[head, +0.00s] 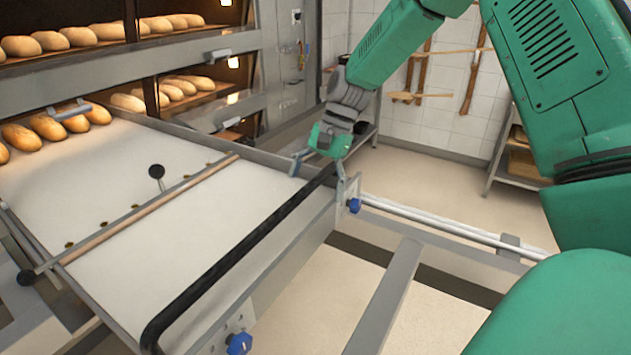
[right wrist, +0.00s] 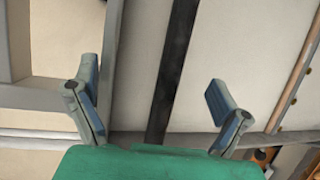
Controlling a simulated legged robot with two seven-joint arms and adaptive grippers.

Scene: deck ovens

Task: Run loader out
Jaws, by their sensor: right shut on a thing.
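The loader (head: 190,205) is a flat white belt in a grey metal frame, set against the deck oven. A long black handle bar (head: 235,255) runs along its near side; it also shows in the right wrist view (right wrist: 178,65). My right gripper (head: 322,175) is at the far end of this bar, its two fingers on either side of it. Several loaves (head: 50,128) lie on the loader's oven end. My left gripper is out of view.
The deck oven (head: 180,52) holds several loaves on its decks. Rails (head: 440,230) extend right from the loader. A rack (head: 515,160) stands at the right; floor before it is clear.

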